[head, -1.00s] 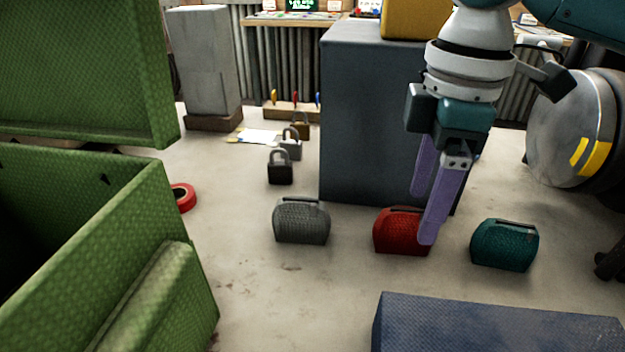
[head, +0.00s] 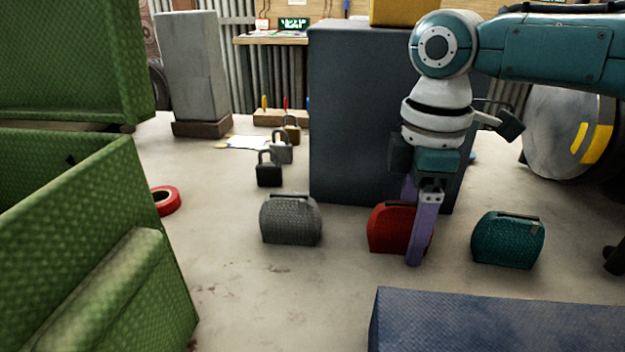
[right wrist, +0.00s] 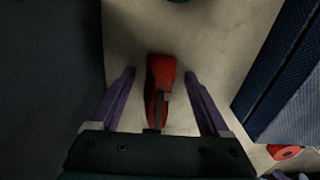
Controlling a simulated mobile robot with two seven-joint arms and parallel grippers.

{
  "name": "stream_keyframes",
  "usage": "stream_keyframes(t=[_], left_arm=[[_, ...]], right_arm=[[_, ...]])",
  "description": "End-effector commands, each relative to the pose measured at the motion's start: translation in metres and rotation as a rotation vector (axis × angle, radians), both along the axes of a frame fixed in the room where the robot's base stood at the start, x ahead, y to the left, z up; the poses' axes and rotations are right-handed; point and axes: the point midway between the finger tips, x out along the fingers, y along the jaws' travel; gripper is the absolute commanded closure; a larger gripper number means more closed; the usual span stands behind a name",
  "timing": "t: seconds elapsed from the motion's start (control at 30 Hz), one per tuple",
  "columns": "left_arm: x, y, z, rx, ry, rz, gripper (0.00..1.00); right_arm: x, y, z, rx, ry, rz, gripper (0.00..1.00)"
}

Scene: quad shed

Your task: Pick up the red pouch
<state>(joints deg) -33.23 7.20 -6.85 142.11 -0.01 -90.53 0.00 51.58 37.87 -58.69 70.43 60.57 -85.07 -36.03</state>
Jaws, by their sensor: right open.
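The red pouch (head: 389,229) stands upright on the pale floor between a grey pouch (head: 291,219) and a teal pouch (head: 507,239). My right gripper (head: 415,225) points down at it, and its near purple finger covers part of the pouch's right side. In the right wrist view the red pouch (right wrist: 160,85) lies between the two spread fingers of my right gripper (right wrist: 160,90), with a gap on each side. The right gripper is open and empty. My left gripper is not in view.
A dark grey block (head: 355,120) stands close behind the red pouch. A blue box (head: 490,325) is in front at the right. A green open case (head: 150,240) fills the left. Padlocks (head: 269,169) and red tape (head: 166,201) lie farther back.

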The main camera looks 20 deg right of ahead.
Motion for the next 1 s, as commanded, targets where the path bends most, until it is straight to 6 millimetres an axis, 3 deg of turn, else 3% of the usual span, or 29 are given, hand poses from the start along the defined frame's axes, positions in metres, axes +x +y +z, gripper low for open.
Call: stream_keyframes(t=[0.27, 0.9, 1.0], left_arm=[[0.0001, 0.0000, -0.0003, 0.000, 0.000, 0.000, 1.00], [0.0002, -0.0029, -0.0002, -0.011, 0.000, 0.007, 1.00], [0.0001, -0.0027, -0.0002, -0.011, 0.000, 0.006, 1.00]], right_arm=[[0.0002, 0.0001, -0.0022, 0.000, -0.001, 0.001, 0.22], [0.0003, 0.0002, -0.0018, 0.000, -0.001, 0.001, 0.94], [0.0003, 0.0002, -0.0018, 0.000, -0.001, 0.001, 1.00]])
